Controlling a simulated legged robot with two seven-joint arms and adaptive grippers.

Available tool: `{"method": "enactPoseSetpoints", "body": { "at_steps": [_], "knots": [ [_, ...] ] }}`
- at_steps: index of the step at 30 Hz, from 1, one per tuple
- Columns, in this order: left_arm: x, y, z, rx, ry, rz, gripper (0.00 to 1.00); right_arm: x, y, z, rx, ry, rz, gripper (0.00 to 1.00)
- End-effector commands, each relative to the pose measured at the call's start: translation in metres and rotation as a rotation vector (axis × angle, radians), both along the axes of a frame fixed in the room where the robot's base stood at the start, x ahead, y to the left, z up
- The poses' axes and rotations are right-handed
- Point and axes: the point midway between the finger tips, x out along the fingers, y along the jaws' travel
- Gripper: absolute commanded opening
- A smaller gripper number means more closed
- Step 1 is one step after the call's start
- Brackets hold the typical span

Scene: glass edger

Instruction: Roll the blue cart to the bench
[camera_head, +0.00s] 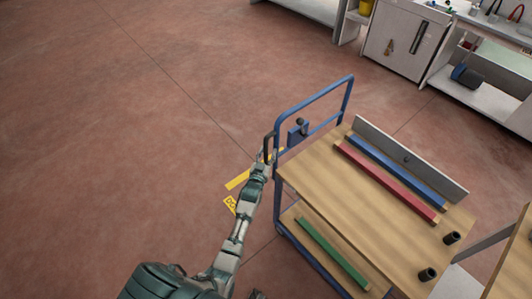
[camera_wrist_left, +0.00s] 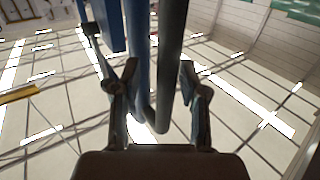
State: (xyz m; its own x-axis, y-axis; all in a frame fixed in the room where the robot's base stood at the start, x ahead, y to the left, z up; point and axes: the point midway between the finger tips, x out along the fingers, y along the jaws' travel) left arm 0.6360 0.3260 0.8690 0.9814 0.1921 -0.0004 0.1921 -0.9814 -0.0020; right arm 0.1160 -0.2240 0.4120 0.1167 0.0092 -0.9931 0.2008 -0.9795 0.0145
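The blue cart (camera_head: 313,102) stands right of centre in the head view, with a blue tube handle, wooden top and lower shelf. My left gripper (camera_head: 268,158) is at the cart's left side, by the dark upright grip beside the blue post. In the left wrist view, blue and dark bars (camera_wrist_left: 170,70) pass between the spread fingers of my left gripper (camera_wrist_left: 158,88). A gap shows beside the bars, so the fingers look open around them; contact is unclear. My right gripper is not in view. A white bench (camera_head: 400,38) is at the upper right.
Red (camera_head: 385,180) and blue (camera_head: 398,171) bars and two dark cylinders (camera_head: 452,238) are on the cart top. A green bar (camera_head: 333,252) lies on its lower shelf. A wooden surface (camera_head: 515,265) is close on the right. Floor at left is clear, with yellow markings (camera_head: 237,181).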

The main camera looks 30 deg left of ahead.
Motion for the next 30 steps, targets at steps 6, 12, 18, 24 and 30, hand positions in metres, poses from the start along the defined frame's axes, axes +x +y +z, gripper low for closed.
{"method": "enactPoseSetpoints", "body": {
  "at_steps": [6,12,18,24,30],
  "knots": [
    [0.001,0.003,-0.001,0.000,0.001,0.002,0.45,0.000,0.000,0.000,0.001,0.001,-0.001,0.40],
    [-0.014,0.000,-0.002,0.000,0.002,0.002,0.45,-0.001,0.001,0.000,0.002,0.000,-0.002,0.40],
    [-0.057,-0.009,-0.002,0.000,0.003,0.002,0.45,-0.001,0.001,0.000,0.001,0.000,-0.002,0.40],
    [-0.096,-0.018,-0.002,0.000,0.003,0.002,0.45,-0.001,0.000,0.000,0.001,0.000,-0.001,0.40],
    [-0.115,-0.022,-0.002,0.000,0.001,0.001,0.45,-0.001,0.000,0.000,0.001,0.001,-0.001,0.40]
  ]
}}
